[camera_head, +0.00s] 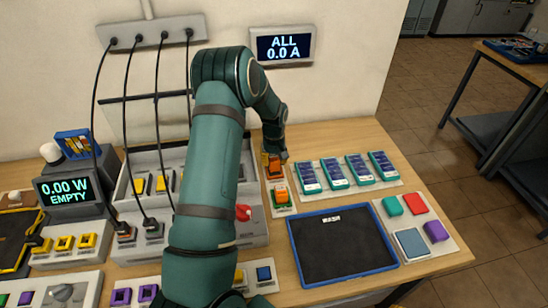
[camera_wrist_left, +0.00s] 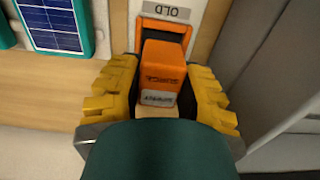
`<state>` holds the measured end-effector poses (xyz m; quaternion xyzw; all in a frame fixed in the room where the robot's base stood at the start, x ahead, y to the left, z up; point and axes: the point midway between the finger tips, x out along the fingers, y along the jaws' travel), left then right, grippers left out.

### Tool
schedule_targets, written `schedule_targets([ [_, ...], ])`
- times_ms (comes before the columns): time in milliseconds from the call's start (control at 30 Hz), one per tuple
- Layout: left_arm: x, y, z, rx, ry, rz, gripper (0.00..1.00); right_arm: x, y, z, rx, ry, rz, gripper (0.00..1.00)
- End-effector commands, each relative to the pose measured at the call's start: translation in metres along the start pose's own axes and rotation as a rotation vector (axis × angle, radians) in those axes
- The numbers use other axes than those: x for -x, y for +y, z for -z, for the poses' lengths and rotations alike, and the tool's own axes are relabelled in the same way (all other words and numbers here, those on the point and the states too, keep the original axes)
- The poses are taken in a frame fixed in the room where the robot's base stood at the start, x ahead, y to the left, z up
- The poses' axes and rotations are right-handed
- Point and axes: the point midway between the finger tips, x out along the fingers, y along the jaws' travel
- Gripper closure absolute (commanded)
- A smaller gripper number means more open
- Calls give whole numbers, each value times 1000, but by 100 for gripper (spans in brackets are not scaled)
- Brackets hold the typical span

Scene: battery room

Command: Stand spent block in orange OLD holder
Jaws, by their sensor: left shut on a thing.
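The spent block (camera_wrist_left: 164,66) is orange with dark lettering and a pale label. It sits between the yellow fingers of my left gripper (camera_wrist_left: 160,102) in the left wrist view. My left gripper (camera_head: 274,157) is shut on it at the back of the bench in the head view. The orange OLD holder (camera_wrist_left: 146,27) frames a dark opening right at the block, with the OLD label beyond it. The block overlaps the holder in this view; I cannot tell how deep it sits. In the head view, orange (camera_head: 274,170) shows below the fingers, but block and holder are hard to separate.
A green holder with an orange block (camera_head: 281,196) stands just in front. Blue cells in teal frames (camera_head: 335,173) lie close to the right. A dark WASH tray (camera_head: 341,245) lies in front. The wall is close behind, and a grey rack (camera_head: 250,235) is to the left.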

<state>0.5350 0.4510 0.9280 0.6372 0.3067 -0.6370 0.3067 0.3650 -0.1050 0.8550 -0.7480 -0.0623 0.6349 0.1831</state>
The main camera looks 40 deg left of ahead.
Motion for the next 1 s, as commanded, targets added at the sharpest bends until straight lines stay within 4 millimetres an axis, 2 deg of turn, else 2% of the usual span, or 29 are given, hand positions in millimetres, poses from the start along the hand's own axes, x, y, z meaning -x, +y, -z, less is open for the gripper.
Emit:
schedule_targets([
  [33,-6,0,0,0,0,0,100,-5,2,-1,0,0,-1,53],
  [200,-12,0,0,0,1,-1,100,-8,2,-1,0,0,-2,53],
  [1000,-12,0,0,-1,1,0,100,-9,3,-1,1,0,-1,53],
])
